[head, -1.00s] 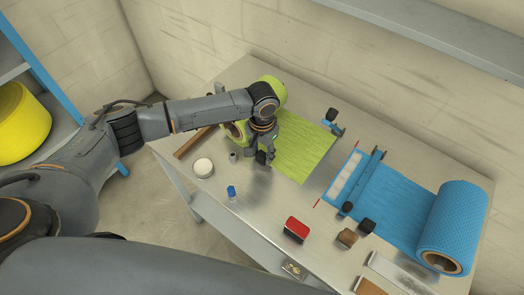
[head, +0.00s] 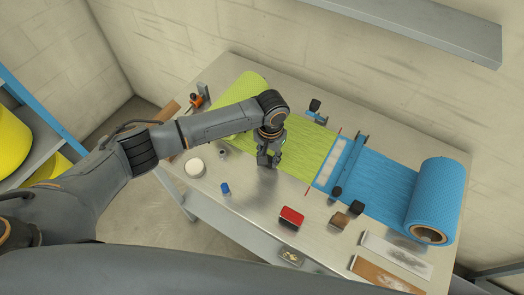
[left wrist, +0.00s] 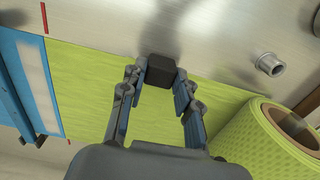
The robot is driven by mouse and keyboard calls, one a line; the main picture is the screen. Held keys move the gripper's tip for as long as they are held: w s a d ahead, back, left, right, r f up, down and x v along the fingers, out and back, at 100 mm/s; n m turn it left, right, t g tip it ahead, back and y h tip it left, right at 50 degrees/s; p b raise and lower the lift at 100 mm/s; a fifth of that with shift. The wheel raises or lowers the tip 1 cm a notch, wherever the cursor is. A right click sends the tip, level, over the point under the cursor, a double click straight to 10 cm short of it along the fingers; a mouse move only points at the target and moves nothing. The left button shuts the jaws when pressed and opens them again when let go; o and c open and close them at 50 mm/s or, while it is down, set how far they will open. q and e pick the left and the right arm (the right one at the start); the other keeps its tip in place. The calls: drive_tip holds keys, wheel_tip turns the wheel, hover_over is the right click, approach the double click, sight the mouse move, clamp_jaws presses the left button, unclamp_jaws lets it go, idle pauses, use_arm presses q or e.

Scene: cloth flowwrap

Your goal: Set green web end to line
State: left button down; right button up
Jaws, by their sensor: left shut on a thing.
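The green web (head: 308,150) lies flat on the steel table. Its end reaches the white strip (head: 328,168) at the blue web's (head: 378,180) edge, between two thin red marks (head: 308,193). In the left wrist view the green web (left wrist: 95,90) meets the white strip (left wrist: 38,85) with no clear gap. My left gripper (head: 268,160) is over the web's near edge. In the wrist view it is shut on a small black block (left wrist: 161,69) at that edge. Whether the block also touches the web is unclear. My right gripper is not in view.
The blue roll (head: 436,200) stands right; the green roll (left wrist: 265,145) is left. A red block (head: 291,217), blue bottle (head: 225,188) and white round item (head: 195,168) sit near the front.

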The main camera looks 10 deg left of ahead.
use_arm(q)
drive_tip(key=shift+s+d, duration=0.1)
drive_tip(key=shift+d, duration=0.1)
drive_tip(key=c, duration=1)
unclamp_jaws()
drive_tip(key=shift+o, duration=0.2)
drive_tip(key=shift+d, duration=0.1)
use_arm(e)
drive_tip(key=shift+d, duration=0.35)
use_arm(q)
drive_tip(key=shift+r, duration=0.1)
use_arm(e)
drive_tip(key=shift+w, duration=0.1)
use_arm(q)
drive_tip(key=shift+r, duration=0.25)
wheel_tip(320, 180, up, 11)
drive_tip(key=shift+r, duration=0.2)
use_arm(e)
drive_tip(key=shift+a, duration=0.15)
